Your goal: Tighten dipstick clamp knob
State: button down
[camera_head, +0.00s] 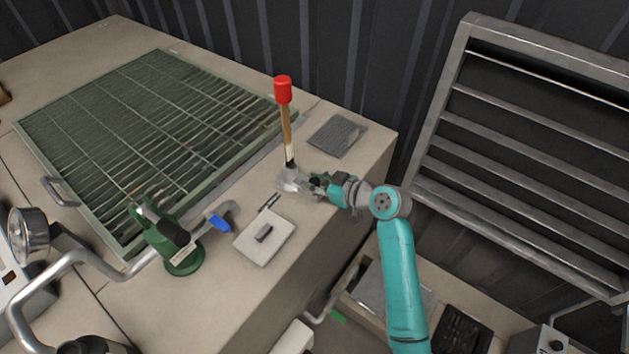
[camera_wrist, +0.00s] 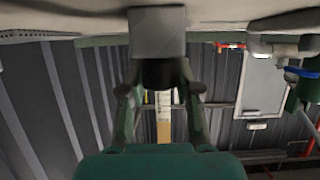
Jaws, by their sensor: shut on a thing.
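The dipstick (camera_head: 286,128) stands nearly upright near the bench edge. It has a red cap (camera_head: 283,90) on a tan shaft with a pale and dark lower part. A grey clamp block (camera_head: 288,180) surrounds its foot, and the block also shows in the wrist view (camera_wrist: 157,32). My gripper (camera_head: 315,185) is at the clamp's right side, level with it. In the wrist view my gripper (camera_wrist: 160,90) has its fingers on both sides of the dark clamp knob (camera_wrist: 158,73) and is shut on it. The knob's far side and thread are hidden.
A green grating (camera_head: 140,140) covers the bench at left. A green valve (camera_head: 178,240) with a blue-handled fitting (camera_head: 219,222) and a white plate (camera_head: 280,232) stand left of my arm. A dark ribbed pad (camera_head: 338,136) lies behind the clamp. A louvred panel (camera_head: 530,140) stands at right.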

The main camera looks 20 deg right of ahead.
jog(key=c, duration=0.8)
grip_release()
jog(key=v, duration=1.2)
jog(key=s+a+f+m+t+h, duration=0.1)
jog(key=s+a+f+m+h, duration=0.2)
jog(key=s+f, duration=0.45)
jog(key=s+a+f+m+h, duration=0.1)
jog(key=s+f+m+h, duration=0.3)
jog(key=s, duration=0.6)
jog(key=s+r, duration=0.3)
jog(key=s, duration=0.4)
jog(key=s+a+r+t, duration=0.1)
jog(key=s+r, duration=0.2)
jog(key=s, duration=0.4)
jog(key=s+a+r+t, duration=0.1)
jog(key=s+r, duration=0.2)
jog(key=s, duration=0.4)
jog(key=shift+r, duration=0.3)
